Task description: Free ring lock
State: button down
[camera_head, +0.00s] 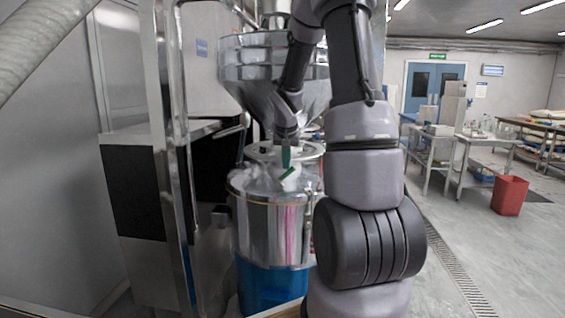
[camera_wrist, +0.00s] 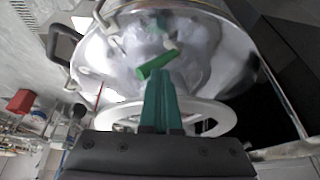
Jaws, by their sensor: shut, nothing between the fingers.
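A steel drum (camera_head: 262,222) with a blue lower part stands below a steel funnel hopper. A green lever (camera_head: 287,174), which looks like the ring lock's handle, is at the top of the drum; it also shows in the wrist view (camera_wrist: 157,65). My gripper (camera_head: 286,158) has green fingers and points down just above the lever. In the wrist view my gripper (camera_wrist: 160,73) is shut and empty, its tips close to the lever's near side. I cannot tell whether they touch it. A white ring (camera_wrist: 120,115) shows behind the fingers. The ring lock's band is hard to make out.
A steel hopper (camera_head: 262,75) hangs over the drum. A steel frame post (camera_head: 172,150) and a dark-panelled cabinet (camera_head: 130,185) stand to the left. A red bin (camera_head: 509,195) and steel tables are far right. The floor (camera_head: 450,225) to the right is open.

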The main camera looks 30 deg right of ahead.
jog(key=shift+s+d+f, duration=0.35)
jog(key=shift+d, duration=0.2)
jog(key=shift+s+d+f, duration=0.3)
jog(key=shift+d+f, duration=0.05)
jog(key=shift+d, duration=0.15)
jog(key=shift+s+d+f, duration=0.3)
jog(key=shift+d+f, duration=0.1)
jog(key=shift+f, duration=0.25)
jog(key=shift+s+d+f, duration=0.25)
jog(key=shift+d+f, duration=0.1)
jog(key=shift+f, duration=0.25)
jog(key=shift+f, duration=0.1)
jog(key=shift+r, duration=0.35)
notch_tip(320, 180, up, 3)
jog(key=shift+s+f, duration=0.1)
jog(key=shift+s, duration=0.05)
jog(key=s+d+r, duration=0.3)
jog(key=s+r, duration=0.3)
jog(key=s, duration=0.1)
jog(key=shift+s+d+r, duration=0.15)
jog(key=shift+d+r, duration=0.05)
jog(key=shift+r, duration=0.1)
